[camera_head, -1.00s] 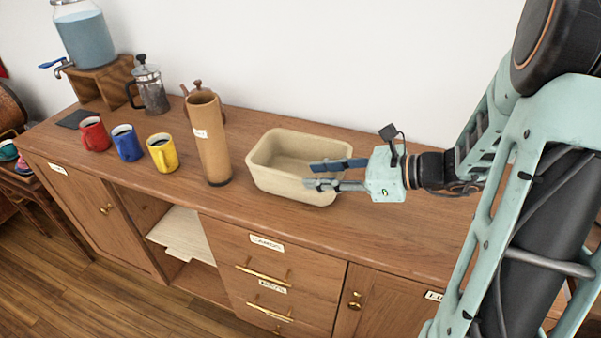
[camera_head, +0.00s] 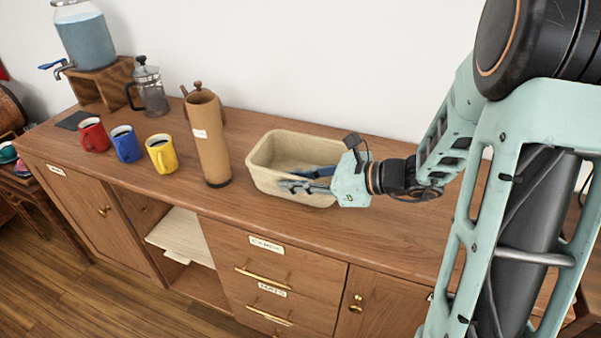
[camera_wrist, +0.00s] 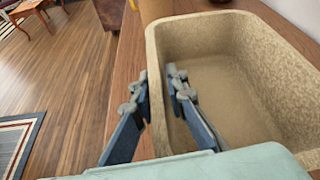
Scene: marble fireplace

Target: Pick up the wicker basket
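The wicker basket (camera_head: 270,180) is a beige, open, rectangular tub with rounded corners. It stands upright on the wooden cabinet top and looks empty. My gripper (camera_head: 291,180) reaches it from the right, low at its front wall. In the wrist view the basket (camera_wrist: 235,85) fills the right side. My gripper (camera_wrist: 158,88) is open there, with its fingers on both sides of the basket's near wall: one outside, one inside. Both fingers are close to the wall; whether they touch it I cannot tell.
A tall brown cylinder (camera_head: 209,145) stands just left of the basket. Further left are yellow (camera_head: 162,155), blue (camera_head: 126,144) and red (camera_head: 94,135) mugs, a French press (camera_head: 150,92) and a water dispenser (camera_head: 86,40). The white wall is close behind. The cabinet top right of the basket is clear.

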